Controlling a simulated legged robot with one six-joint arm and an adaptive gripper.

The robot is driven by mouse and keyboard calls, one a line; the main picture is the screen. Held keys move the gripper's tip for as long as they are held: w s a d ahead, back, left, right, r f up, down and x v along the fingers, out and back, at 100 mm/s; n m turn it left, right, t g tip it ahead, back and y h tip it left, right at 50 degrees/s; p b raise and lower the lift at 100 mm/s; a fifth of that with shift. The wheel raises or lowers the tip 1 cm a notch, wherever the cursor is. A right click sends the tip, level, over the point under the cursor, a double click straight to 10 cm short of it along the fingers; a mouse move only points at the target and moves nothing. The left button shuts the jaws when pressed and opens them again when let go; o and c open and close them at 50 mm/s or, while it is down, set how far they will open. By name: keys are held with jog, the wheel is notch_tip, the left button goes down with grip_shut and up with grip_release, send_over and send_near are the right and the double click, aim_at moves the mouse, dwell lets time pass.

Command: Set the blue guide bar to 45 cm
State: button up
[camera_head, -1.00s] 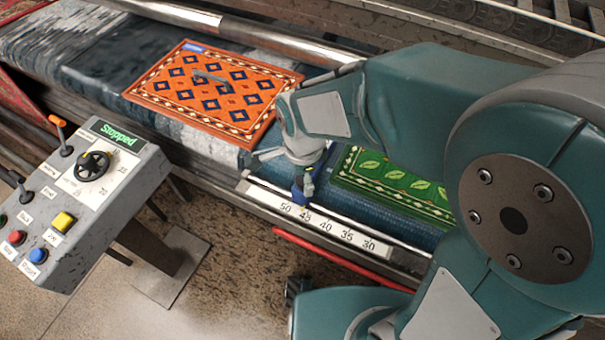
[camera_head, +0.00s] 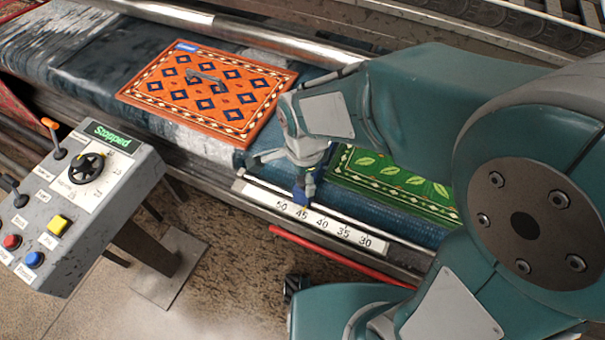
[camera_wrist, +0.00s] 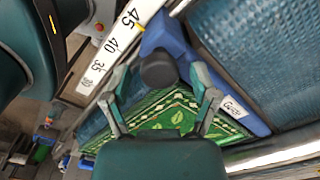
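The blue guide bar (camera_wrist: 172,38) lies across the belt in the wrist view, with a round black knob (camera_wrist: 159,69) and a "Guide" label. Its yellow pointer is at the 45 mark of the white scale (camera_wrist: 112,45). In the head view, the blue end of the bar (camera_head: 299,195) shows beside the 45 on the scale (camera_head: 322,226); the rest is hidden by my arm. My gripper (camera_wrist: 161,76) is open. Its two fingers stand on either side of the knob with gaps visible, apart from it.
A green leaf-pattern rug (camera_head: 385,178) lies right of the bar. An orange rug (camera_head: 208,92) with a grey handle lies left on the belt. A control panel (camera_head: 75,205) at the left reads "Stopped". A red rail (camera_head: 335,256) runs below the scale.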

jog(key=shift+r, duration=0.15)
notch_tip(320, 180, up, 12)
dwell(0.6)
dwell(0.4)
jog(key=s+d+r+n+t, duration=0.1)
jog(key=s+d+n+t, duration=0.1)
jog(key=d+n, duration=0.4)
jog(key=s+d+r+n+t, duration=0.2)
jog(key=s+d+n, duration=0.3)
jog(key=d, duration=0.6)
jog(key=n+t, duration=0.1)
jog(key=n, duration=0.1)
jog(key=shift+r+n+t, duration=0.15)
jog(key=shift+n+t, duration=0.15)
jog(key=shift+c, duration=0.3)
